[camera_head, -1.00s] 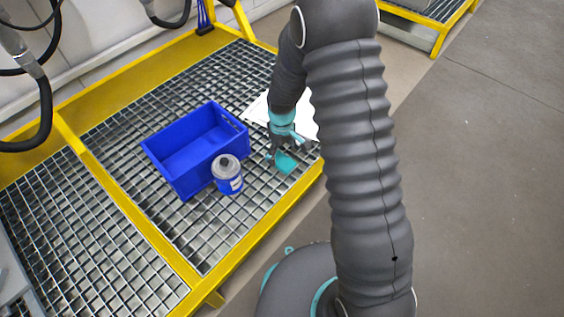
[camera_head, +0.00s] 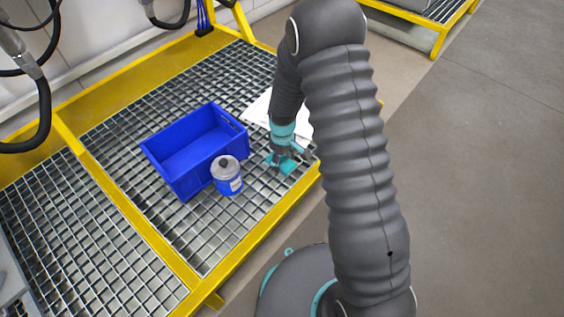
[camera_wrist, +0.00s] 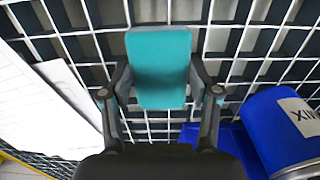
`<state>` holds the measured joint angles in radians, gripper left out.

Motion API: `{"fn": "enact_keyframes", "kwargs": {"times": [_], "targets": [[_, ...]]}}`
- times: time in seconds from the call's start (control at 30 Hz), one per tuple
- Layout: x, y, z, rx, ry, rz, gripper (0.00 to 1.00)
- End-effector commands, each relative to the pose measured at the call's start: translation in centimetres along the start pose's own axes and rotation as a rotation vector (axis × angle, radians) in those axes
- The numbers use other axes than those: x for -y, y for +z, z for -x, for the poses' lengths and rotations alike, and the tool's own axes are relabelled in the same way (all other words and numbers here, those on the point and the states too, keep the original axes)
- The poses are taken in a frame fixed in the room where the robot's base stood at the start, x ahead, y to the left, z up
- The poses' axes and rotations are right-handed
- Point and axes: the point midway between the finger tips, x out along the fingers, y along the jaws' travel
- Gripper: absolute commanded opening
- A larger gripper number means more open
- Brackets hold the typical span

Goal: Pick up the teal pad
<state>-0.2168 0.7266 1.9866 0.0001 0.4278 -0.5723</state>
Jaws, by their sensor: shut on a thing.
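The teal pad (camera_wrist: 160,62) is a flat rounded rectangle between the two fingers of my gripper (camera_wrist: 160,92) in the wrist view. The fingers press on its two sides, and my gripper is shut on it. In the head view the teal pad (camera_head: 283,162) shows under my gripper (camera_head: 284,154), at the grating near its front yellow edge. I cannot tell whether the pad still touches the grating.
A blue crate (camera_head: 178,184) stands on the grating to the left. A blue can with a grey lid (camera_head: 229,184) stands between crate and pad; it also shows in the wrist view (camera_wrist: 283,128). White paper (camera_head: 258,110) lies behind my gripper. The grating further left is clear.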

Motion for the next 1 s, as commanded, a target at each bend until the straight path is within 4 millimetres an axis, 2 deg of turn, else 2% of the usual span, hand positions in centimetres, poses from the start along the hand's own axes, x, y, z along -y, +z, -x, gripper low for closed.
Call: {"fn": "enact_keyframes", "kwargs": {"times": [0.27, 0.37, 0.53, 0.8, 1.0], "targets": [[0.0, 0.0, 0.7, -0.001, 0.0, 0.0, 0.37], [0.0, 0.0, 1.8, -0.001, 0.001, 0.0, 0.37], [-0.1, 0.2, 4.6, -0.002, 0.002, -0.001, 0.37], [-2.5, 5.2, 7.6, -0.001, 0.001, -0.005, 0.37], [-3.8, 8.1, 9.4, -0.001, 0.001, -0.003, 0.37]]}}
